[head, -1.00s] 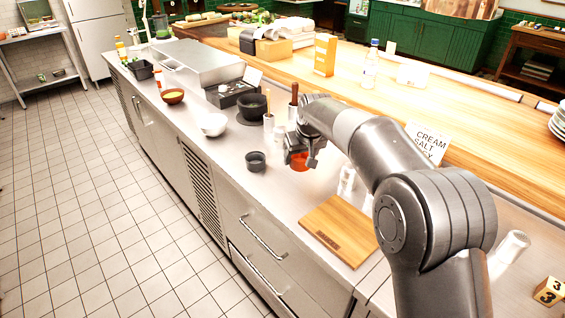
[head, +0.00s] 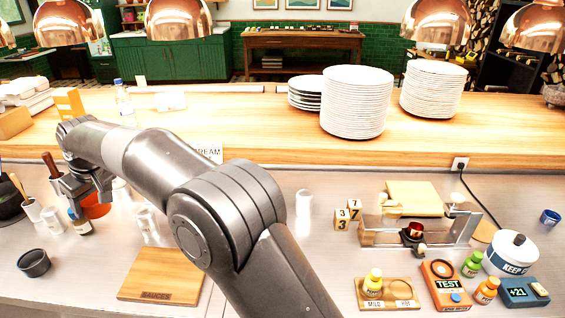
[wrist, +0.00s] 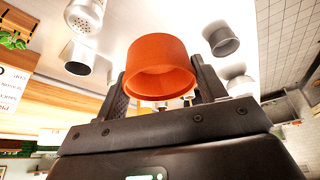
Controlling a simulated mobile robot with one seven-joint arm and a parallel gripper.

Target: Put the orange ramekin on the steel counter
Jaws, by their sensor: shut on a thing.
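The orange ramekin (head: 97,208) is at the left of the head view, over the steel counter (head: 85,280). It fills the middle of the wrist view (wrist: 160,60), between the two dark fingers. My gripper (head: 88,200) is shut on it, with a finger on each side. The arm and fingers hide part of the ramekin in the head view. I cannot tell whether its base touches the counter or is a little above it.
A dark bowl (head: 33,263), a shaker (head: 148,225) and a wooden board (head: 160,275) stand near my gripper. A small bottle (head: 82,224) is close to it. The board labelled MILD and HOT (head: 388,294) and several bottles stand at the right. Bare steel shows between.

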